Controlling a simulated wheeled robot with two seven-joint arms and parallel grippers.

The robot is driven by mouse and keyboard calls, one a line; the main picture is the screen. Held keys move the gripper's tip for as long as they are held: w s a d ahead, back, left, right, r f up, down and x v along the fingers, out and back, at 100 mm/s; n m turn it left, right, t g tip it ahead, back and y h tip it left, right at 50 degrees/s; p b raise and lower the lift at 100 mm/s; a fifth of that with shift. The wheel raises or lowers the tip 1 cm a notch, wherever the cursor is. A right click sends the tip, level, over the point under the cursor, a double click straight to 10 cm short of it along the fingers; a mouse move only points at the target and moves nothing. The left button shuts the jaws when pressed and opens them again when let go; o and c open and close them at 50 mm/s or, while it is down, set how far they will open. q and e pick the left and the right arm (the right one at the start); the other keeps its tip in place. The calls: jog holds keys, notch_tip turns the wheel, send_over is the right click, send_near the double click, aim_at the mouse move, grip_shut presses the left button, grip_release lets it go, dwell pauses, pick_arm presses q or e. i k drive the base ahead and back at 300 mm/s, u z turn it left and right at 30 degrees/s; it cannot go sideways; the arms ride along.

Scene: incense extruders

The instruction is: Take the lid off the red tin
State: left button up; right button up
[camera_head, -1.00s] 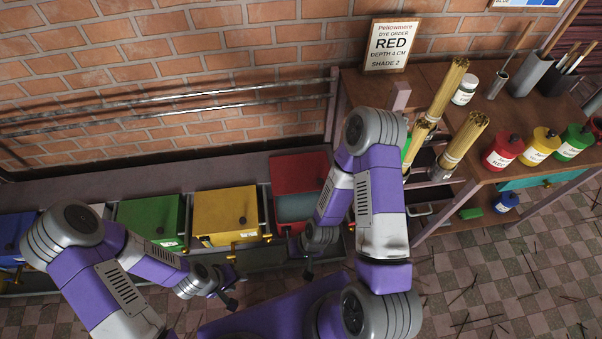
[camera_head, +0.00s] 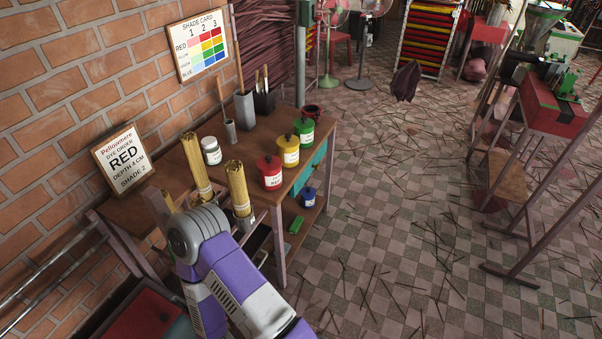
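The red tin (camera_head: 270,178) stands upright on the wooden table, with a white label on its front. Its red lid (camera_head: 268,162), with a dark knob on top, is on it. A purple and grey arm of mine shows at the lower middle, left of and in front of the tin and apart from it.
A yellow tin (camera_head: 288,156) and a green tin (camera_head: 304,136) stand in a row behind the red tin. Incense bundles (camera_head: 238,190) in holders and a white jar (camera_head: 211,152) stand left of it. A blue tin (camera_head: 308,198) sits on the lower shelf. The checkered floor (camera_head: 370,210) to the right is open, strewn with sticks.

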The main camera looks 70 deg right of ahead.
aim_at(269, 163)
jog(key=z, duration=3.15)
jog(key=i, duration=2.9)
jog(key=u, duration=3.15)
